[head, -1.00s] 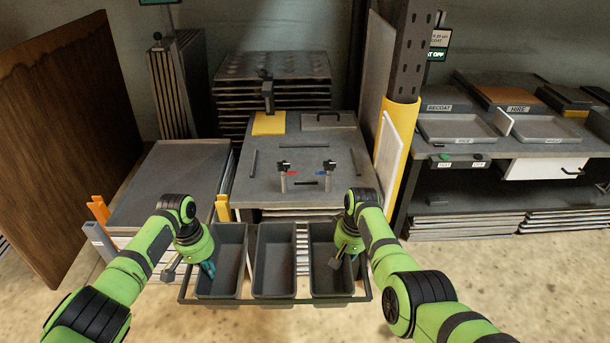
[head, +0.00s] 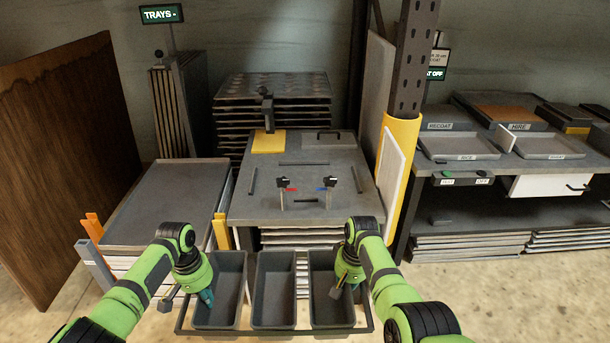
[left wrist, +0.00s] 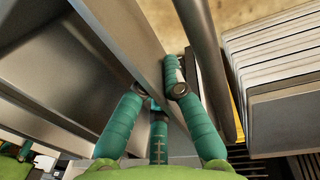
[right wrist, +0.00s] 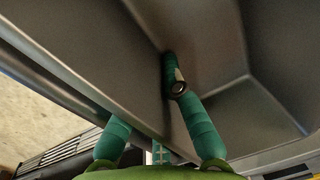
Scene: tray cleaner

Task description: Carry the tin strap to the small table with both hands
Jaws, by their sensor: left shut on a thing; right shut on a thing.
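The tin strap (head: 252,325) is a row of three dark grey loaf tins in a thin frame. It hangs level and upright in front of me at the bottom of the head view. My left gripper (head: 206,296) is shut on the left tin's outer wall; the left wrist view shows its fingers (left wrist: 160,90) on both sides of a metal wall. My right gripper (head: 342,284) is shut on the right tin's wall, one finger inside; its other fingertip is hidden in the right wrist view. A grey table (head: 343,202), possibly the small table, stands just beyond the tins.
The grey table carries small clamps (head: 283,186), thin bars and a yellow plate (head: 269,142). A tray stack (head: 165,197) stands at its left. A post with yellow guard (head: 396,150) and a bench with trays (head: 458,147) stand at right.

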